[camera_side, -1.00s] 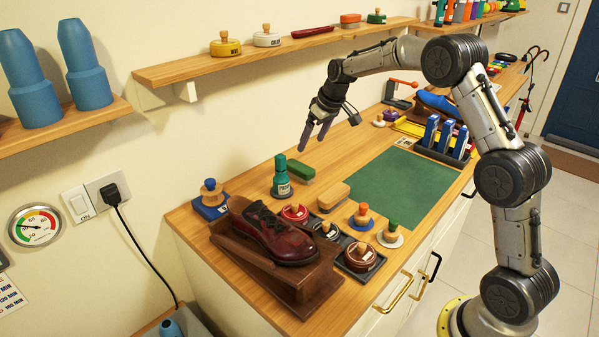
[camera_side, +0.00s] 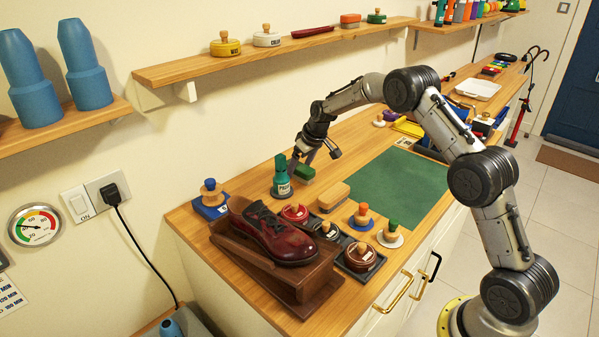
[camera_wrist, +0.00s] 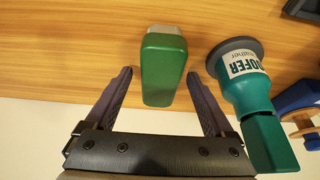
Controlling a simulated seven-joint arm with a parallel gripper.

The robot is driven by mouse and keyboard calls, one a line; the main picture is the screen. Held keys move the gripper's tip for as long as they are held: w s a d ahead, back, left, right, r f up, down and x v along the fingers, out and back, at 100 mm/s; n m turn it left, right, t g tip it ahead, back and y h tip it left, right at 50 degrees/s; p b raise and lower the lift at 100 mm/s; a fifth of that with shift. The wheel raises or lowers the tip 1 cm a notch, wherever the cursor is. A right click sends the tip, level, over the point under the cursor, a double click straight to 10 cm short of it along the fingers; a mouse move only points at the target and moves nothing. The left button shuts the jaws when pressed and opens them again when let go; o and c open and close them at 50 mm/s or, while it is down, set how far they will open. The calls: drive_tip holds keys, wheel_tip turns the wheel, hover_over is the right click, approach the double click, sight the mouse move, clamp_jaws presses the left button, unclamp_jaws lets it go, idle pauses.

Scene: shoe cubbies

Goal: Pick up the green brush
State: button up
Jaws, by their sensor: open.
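The green brush (camera_side: 303,172) lies on the wooden bench near the wall, behind a tan-topped brush and beside the green bottle. In the wrist view the green brush (camera_wrist: 164,66) shows its rounded green top, with its near end between the fingertips. My gripper (camera_side: 300,158) is open, low over the brush in the side view. In the wrist view my gripper (camera_wrist: 161,82) has one finger on each side of the brush, with a gap on both sides. Whether the fingers reach down to the brush's height I cannot tell.
The green bottle (camera_wrist: 245,95) stands close to the right finger in the wrist view. A tan-topped brush (camera_side: 333,196), a blue-based brush (camera_side: 211,199) and a dark red shoe (camera_side: 272,232) are nearby. The green mat (camera_side: 400,187) is clear. A wall shelf (camera_side: 280,52) runs above.

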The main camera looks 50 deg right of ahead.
sight(300, 166)
clamp_jaws()
idle(0.4)
drive_tip(key=shift+r, duration=0.1)
drive_tip(key=shift+w+r, duration=0.1)
drive_tip(key=shift+r, duration=0.4)
wheel_tip(300, 166, up, 2)
drive_tip(key=shift+r, duration=0.2)
drive_tip(key=s+r, duration=0.2)
drive_tip(key=s+a+r, duration=0.1)
drive_tip(key=s+r, duration=0.1)
drive_tip(key=r, duration=0.1)
drive_tip(key=shift+s, duration=0.25)
drive_tip(key=s+a+r, duration=0.2)
drive_tip(key=s+r, duration=0.2)
drive_tip(key=s, duration=0.5)
drive_tip(key=shift+s+a+r, duration=0.15)
drive_tip(key=shift+r, duration=0.05)
